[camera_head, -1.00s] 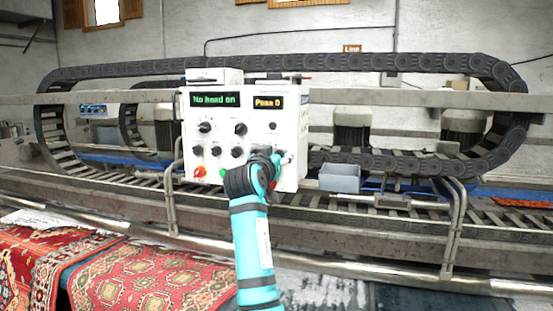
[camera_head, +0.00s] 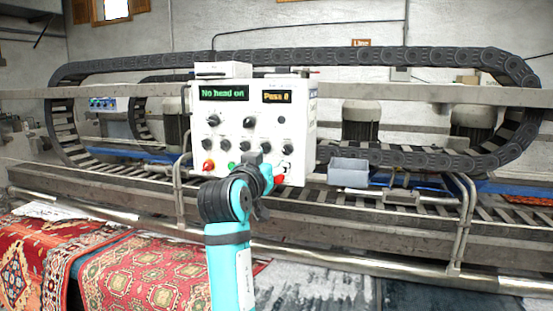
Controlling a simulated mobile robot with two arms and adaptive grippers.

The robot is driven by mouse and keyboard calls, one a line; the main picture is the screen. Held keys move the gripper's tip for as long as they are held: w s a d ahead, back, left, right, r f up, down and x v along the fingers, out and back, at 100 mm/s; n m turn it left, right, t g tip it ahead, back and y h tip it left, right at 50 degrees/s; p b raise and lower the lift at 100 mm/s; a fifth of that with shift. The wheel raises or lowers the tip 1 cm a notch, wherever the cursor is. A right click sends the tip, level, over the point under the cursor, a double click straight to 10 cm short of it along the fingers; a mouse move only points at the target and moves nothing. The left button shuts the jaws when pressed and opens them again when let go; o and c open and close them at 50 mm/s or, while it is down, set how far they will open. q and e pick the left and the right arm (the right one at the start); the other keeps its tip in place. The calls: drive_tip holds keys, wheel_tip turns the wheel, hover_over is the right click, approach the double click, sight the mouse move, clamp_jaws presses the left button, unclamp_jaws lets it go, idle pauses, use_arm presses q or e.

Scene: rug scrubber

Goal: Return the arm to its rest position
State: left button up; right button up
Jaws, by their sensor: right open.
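My right arm (camera_head: 230,270), teal with black joints, rises from the bottom of the head view. Its gripper (camera_head: 268,172) is open, in front of the lower right part of a white control box (camera_head: 240,105). It holds nothing that I can see. I cannot tell whether it touches the box. The wrist and gripper hide part of the box's lower edge. A small red part shows beside the gripper, and I cannot tell what it belongs to. My left gripper is not in view.
The box has black knobs, a red button (camera_head: 208,166) and displays reading "No head on" and "Pass 0". A grey bin (camera_head: 348,172) is right of it. A metal rail (camera_head: 400,268) runs along the machine's front. Patterned red rugs (camera_head: 140,275) lie at lower left.

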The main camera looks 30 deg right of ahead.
drive_tip(key=shift+s+a, duration=0.15)
drive_tip(key=shift+s, duration=0.05)
idle(0.4)
